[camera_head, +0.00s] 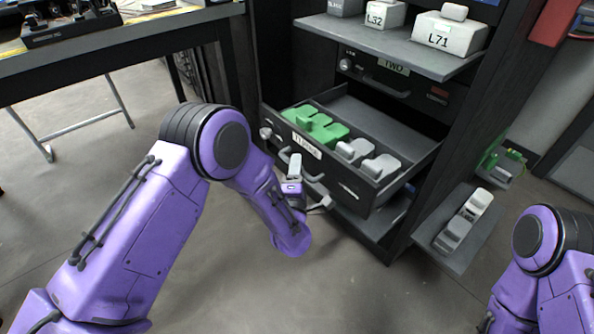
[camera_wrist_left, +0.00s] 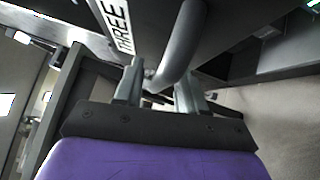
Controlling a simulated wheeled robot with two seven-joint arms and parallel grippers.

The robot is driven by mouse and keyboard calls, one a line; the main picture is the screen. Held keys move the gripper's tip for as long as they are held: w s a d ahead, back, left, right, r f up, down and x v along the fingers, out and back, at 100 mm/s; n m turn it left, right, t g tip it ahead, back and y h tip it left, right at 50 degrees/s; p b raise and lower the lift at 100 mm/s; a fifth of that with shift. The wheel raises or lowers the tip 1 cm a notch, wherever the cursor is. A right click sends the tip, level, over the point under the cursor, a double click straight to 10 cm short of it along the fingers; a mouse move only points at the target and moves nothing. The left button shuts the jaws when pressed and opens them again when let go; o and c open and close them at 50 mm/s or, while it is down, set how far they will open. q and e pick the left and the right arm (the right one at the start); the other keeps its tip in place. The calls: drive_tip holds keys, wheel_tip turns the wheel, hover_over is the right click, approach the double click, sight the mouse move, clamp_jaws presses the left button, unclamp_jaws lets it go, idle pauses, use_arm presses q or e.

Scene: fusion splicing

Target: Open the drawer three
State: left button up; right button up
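Drawer three (camera_head: 345,185), dark grey with a white label, is pulled well out of the black cabinet in the head view. Its label (camera_wrist_left: 118,22) reads THREE in the left wrist view. Its curved grey handle (camera_wrist_left: 182,42) also shows on the drawer front in the head view (camera_head: 315,189). My left gripper (camera_head: 309,186) is at this handle, its fingers spread apart. In the left wrist view the handle lies between the two fingers (camera_wrist_left: 160,90), with no clear grip on it. My right arm is at the right edge; its gripper is out of view.
Green blocks (camera_head: 316,125) and grey blocks (camera_head: 368,158) lie in the drawer. Drawer two (camera_head: 400,85) above is shut. A shelf (camera_head: 400,45) holds labelled blocks. A side tray (camera_head: 430,247) holds grey pieces. A table (camera_head: 120,42) stands at upper left. The floor in front is clear.

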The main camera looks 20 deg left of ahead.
use_arm(q)
drive_tip(key=p+v, duration=0.2)
drive_tip(key=v, duration=0.8)
drive_tip(key=shift+s, duration=0.25)
